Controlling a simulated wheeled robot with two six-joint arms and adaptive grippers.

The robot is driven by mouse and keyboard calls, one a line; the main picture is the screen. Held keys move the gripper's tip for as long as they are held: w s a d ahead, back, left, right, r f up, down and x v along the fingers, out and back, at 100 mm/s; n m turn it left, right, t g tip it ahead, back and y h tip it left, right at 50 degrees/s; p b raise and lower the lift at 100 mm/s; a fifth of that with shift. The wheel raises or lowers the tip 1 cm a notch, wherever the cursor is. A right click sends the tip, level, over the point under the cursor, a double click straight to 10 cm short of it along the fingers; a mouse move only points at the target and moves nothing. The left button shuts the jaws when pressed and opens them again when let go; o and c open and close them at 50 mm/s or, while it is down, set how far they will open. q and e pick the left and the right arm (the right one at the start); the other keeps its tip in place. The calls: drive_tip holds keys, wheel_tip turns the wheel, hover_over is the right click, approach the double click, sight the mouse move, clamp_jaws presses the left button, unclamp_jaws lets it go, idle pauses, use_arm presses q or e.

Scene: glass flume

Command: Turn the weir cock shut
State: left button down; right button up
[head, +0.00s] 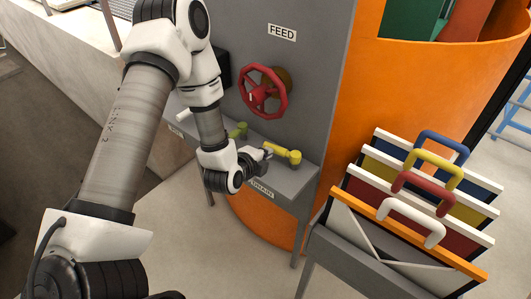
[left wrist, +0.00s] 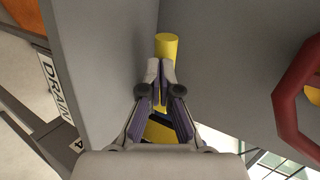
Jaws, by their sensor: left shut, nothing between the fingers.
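A yellow cock (head: 283,153) sits on the grey shelf beside a label reading DRAIN (head: 262,188). A green cock (head: 238,130) stands farther left on the shelf, partly behind my left arm. I see no label reading WEIR, so I cannot tell which cock is the weir cock. My left gripper (head: 264,156) is shut and empty, right at the left end of the yellow cock. In the left wrist view the shut fingertips (left wrist: 160,70) overlap the yellow cylinder (left wrist: 166,44), and more yellow shows behind the fingers. Contact cannot be told. My right gripper is out of view.
A red handwheel (head: 263,92) under a FEED label (head: 282,33) juts from the grey panel just above the cocks. A grey rack (head: 345,250) with coloured, handled boards stands at right. An orange curved wall (head: 350,120) lies behind it.

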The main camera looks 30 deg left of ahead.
use_arm(q)
drive_tip(key=shift+w+a+r+p, duration=0.2)
drive_tip(key=shift+w+p, duration=0.25)
drive_tip(key=shift+p, duration=0.2)
drive_tip(key=shift+w+a, duration=0.1)
drive_tip(key=shift+w, duration=0.3)
drive_tip(key=shift+s+f, duration=0.1)
drive_tip(key=shift+f, duration=0.1)
drive_tip(key=v, duration=0.7)
drive_tip(key=shift+s, duration=0.2)
